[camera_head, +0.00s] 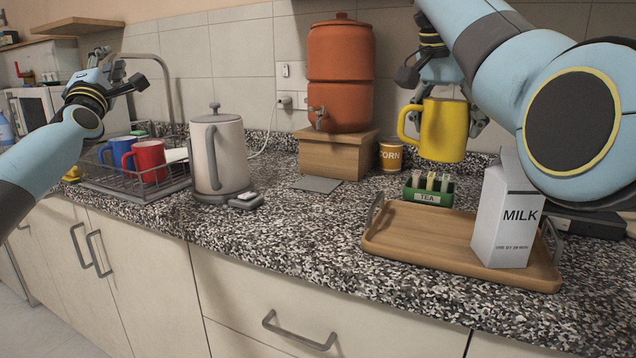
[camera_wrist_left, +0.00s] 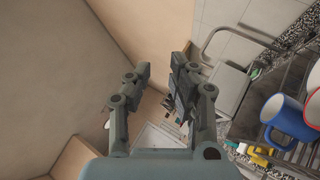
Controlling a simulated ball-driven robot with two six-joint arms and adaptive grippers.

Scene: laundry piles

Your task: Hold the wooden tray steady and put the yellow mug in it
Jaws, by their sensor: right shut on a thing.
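The yellow mug (camera_head: 443,131) is held upright in the air by my right gripper (camera_head: 446,92), which is shut on it and partly hidden behind it. The mug is above and behind the wooden tray (camera_head: 420,241). The tray lies on the speckled counter at the right, with grey handles at its ends and a white milk carton (camera_head: 505,222) standing on its right part. My left gripper (camera_head: 117,72) is far from the tray, raised near the dish rack at the left. In the left wrist view its fingers (camera_wrist_left: 160,70) are apart with nothing between them.
A green tea box (camera_head: 428,192) stands just behind the tray, close below the mug. A corn can (camera_head: 391,156) and an orange dispenser (camera_head: 340,75) on a wooden box are further back. A kettle (camera_head: 218,155) and a rack (camera_head: 110,184) with blue and red mugs are left.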

